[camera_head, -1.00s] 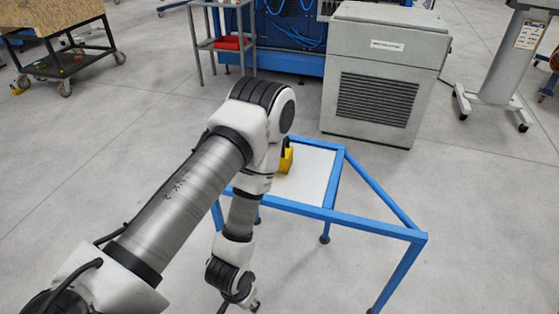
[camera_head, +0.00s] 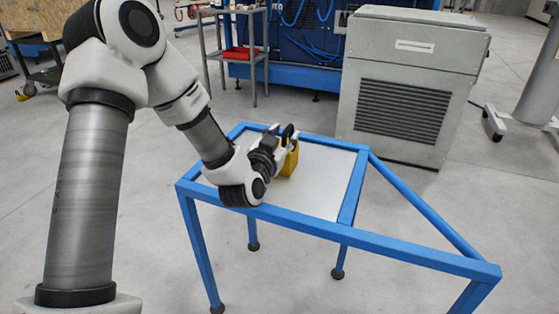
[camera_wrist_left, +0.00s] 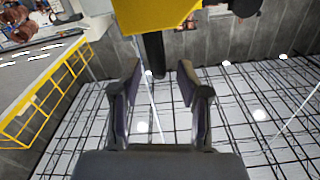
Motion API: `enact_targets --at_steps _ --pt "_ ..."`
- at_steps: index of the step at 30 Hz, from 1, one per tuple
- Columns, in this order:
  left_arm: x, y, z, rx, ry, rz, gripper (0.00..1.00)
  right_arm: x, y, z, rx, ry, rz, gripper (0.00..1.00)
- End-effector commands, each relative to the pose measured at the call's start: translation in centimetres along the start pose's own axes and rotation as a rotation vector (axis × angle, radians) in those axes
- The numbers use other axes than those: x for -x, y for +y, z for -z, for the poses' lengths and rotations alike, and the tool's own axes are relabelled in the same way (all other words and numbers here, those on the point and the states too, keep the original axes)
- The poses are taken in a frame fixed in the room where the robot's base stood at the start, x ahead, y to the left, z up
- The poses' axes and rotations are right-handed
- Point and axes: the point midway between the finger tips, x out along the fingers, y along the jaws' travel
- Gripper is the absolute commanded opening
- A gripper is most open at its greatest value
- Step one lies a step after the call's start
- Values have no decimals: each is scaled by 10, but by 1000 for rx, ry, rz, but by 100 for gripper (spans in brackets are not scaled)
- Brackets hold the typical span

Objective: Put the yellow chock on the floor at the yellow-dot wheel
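The yellow chock (camera_head: 290,160) stands on the white top of a blue-framed table (camera_head: 327,231). My left gripper (camera_head: 287,137) is at the chock, its fingers partly hiding it. In the left wrist view the chock (camera_wrist_left: 155,14) fills the top middle, with a black bar (camera_wrist_left: 153,55) below it. My left gripper's fingers (camera_wrist_left: 158,72) are apart there, with the bar's end between or just beyond the tips; contact cannot be told. A cart wheel (camera_head: 29,89) shows at the far left, with a small yellow patch beside it; a yellow dot cannot be made out. My right gripper is out of view.
A grey cabinet (camera_head: 405,85) stands behind the table. A grey shelf stand (camera_head: 234,50) and blue machine are at the back. The cart with a wooden load (camera_head: 35,24) is at the back left. Open floor lies between cart and table.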

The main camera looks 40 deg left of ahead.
Motion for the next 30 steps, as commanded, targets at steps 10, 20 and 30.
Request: enact_targets --at_steps 10,20,30 --pt "-34 1 0 1 -3 -2 43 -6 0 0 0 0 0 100" --pt "-33 1 -1 1 -3 -2 0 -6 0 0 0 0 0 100" --pt "-34 0 3 1 0 -2 0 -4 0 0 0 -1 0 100"
